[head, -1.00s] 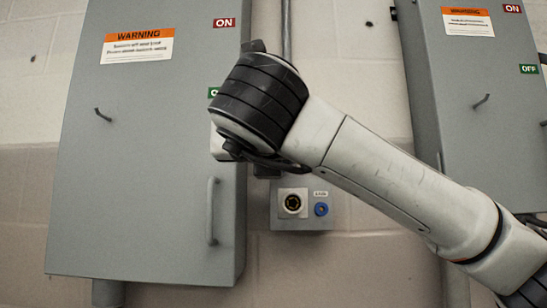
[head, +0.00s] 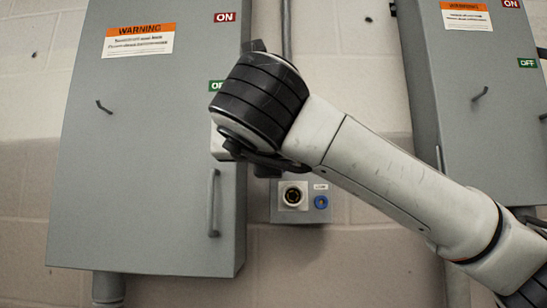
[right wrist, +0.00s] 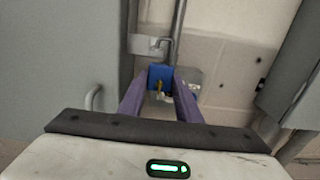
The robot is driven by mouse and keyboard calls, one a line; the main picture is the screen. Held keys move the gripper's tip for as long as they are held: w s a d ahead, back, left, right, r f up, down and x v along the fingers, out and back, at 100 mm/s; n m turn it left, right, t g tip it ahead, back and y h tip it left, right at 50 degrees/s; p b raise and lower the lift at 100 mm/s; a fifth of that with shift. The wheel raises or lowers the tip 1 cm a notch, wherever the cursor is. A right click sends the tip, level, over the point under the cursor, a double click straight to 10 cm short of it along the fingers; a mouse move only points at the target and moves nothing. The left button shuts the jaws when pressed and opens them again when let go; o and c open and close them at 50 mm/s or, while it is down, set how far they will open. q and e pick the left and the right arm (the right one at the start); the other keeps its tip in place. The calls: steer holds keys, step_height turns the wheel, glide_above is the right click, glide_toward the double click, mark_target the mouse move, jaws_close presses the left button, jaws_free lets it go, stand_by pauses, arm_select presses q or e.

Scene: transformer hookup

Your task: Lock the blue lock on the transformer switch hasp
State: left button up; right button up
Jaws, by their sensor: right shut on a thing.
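The blue lock (right wrist: 160,77) is between the fingertips of my right gripper (right wrist: 160,88) in the right wrist view, and the fingers are shut on it. A grey shackle (right wrist: 172,48) rises above the lock's body. It is beside a grey metal plate (right wrist: 143,44), which looks like the switch hasp; I cannot tell whether the shackle passes through it. In the head view my right arm covers the lock, the hasp and the gripper's fingers at the right edge of the left grey transformer switch box (head: 150,160). My left gripper is not in view.
A second grey box (head: 470,110) hangs at the right. A small grey panel with a round black connector (head: 293,196) and a blue socket (head: 321,202) sits on the wall below my wrist. The left box has a protruding handle (head: 213,203). A conduit (head: 287,25) runs up the wall.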

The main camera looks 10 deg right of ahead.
steer(key=shift+f+b, duration=0.3)
steer(key=o, duration=1.3)
steer(key=shift+c, duration=0.2)
steer(key=b+v, duration=0.3)
steer(key=v, duration=0.2)
steer(key=shift+f, duration=0.2)
